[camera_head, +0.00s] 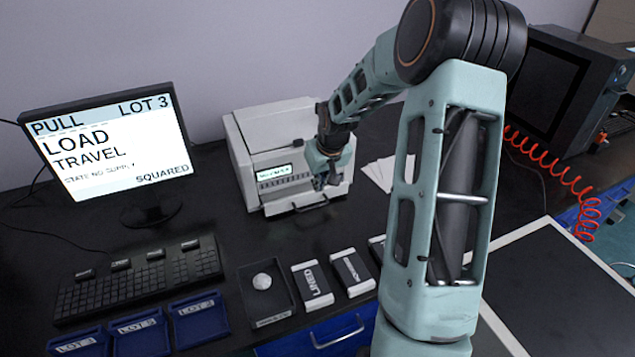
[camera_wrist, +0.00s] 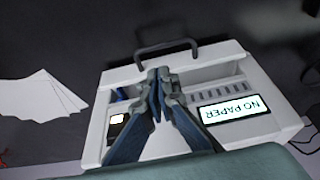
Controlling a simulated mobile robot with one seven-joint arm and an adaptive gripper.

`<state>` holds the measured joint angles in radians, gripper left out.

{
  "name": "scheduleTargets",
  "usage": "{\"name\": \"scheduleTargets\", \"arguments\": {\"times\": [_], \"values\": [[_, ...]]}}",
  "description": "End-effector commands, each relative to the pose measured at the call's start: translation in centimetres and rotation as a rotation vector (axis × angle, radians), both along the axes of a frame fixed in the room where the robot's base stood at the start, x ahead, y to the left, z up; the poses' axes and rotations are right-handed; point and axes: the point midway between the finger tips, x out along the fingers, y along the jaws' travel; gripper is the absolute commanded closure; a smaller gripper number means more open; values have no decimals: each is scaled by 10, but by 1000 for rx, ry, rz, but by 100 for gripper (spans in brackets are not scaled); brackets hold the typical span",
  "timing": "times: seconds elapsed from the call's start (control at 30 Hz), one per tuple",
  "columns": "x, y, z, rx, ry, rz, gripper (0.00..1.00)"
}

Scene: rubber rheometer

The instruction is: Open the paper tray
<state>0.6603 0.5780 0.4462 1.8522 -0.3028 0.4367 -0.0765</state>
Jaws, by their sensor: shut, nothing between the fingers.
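The white printer (camera_head: 275,150) stands on the black bench behind my gripper. Its dark tray handle (camera_head: 312,205) sits low on the front, and the paper tray looks closed. In the wrist view, which looks down with the front at the top, the handle (camera_wrist: 166,44) sticks out beyond the printer's front edge. My gripper (camera_head: 320,182) is at the printer's front, above the handle. In the wrist view its fingertips (camera_wrist: 160,76) are together and empty, just short of the handle. I cannot tell whether they touch it. The printer's display (camera_wrist: 236,109) reads NO PAPER.
Loose white sheets (camera_head: 378,172) lie right of the printer. A monitor (camera_head: 105,150) and keyboard (camera_head: 140,280) are at left. A black tray (camera_head: 268,310) with a pale lump and labelled packs (camera_head: 312,284) lie in front. Bare bench separates them from the printer.

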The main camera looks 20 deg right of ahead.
Motion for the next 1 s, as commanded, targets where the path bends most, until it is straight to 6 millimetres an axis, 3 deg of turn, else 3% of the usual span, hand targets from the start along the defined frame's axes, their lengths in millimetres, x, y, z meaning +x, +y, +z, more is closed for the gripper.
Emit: {"name": "scheduleTargets", "arguments": {"times": [0.2, 0.4, 0.6, 1.0], "values": [[13, 2, -38, 3, 2, 1, 100], [23, 1, -62, 1, -1, -1, 100], [27, 0, -73, 0, -2, -1, 100], [27, 0, -74, -1, -2, -1, 100]]}}
